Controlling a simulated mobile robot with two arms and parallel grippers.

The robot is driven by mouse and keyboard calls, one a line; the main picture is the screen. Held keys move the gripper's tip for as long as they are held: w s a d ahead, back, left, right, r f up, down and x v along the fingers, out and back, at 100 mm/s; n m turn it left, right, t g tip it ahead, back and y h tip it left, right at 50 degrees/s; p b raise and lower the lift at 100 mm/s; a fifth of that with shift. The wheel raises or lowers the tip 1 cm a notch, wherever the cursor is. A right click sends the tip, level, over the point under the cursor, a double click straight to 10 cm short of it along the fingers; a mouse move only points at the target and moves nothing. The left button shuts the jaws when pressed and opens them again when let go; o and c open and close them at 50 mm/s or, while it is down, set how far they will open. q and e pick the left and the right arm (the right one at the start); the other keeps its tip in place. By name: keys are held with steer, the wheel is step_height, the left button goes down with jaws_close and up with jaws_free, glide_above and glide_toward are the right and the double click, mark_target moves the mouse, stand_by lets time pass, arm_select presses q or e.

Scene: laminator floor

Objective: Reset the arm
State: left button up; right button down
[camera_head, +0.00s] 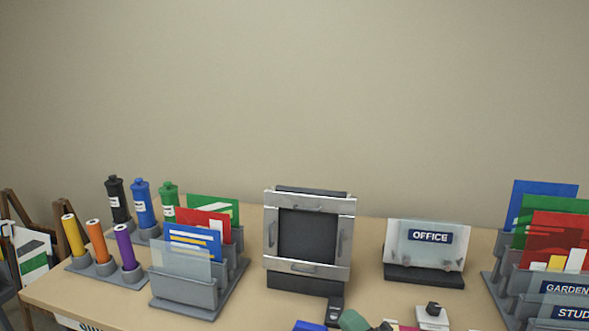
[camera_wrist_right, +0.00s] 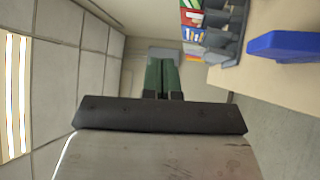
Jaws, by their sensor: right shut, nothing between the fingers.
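My left gripper is in neither view.
The tan table (camera_head: 85,295) carries bottles, coloured rolls, a grey card rack (camera_head: 185,291), a metal-framed panel (camera_head: 310,237), an OFFICE holder (camera_head: 424,275) and a folder rack (camera_head: 508,287). A blue object (camera_wrist_right: 285,46) is near the table edge. The wall above is bare.

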steer(key=s+d+f+m+g+h, duration=0.4)
steer(key=s+d+f+m+h, duration=0.55)
steer(key=m+h, duration=0.55)
steer(key=s+f+m+g+y, duration=0.25)
steer(key=s+g, duration=0.25)
steer(key=s, duration=0.4)
steer(key=s+f+m+g+y, duration=0.1)
steer(key=s+f+m+g, duration=0.35)
steer(key=s, duration=0.45)
step_height(320, 180, down, 25)
steer(key=g, duration=0.2)
steer(key=s+d+f+n, duration=0.1)
steer(key=s+d+f, duration=0.2)
steer(key=s+f, duration=1.4)
steer(key=shift+d+g, duration=0.2)
steer(key=shift+g, duration=0.25)
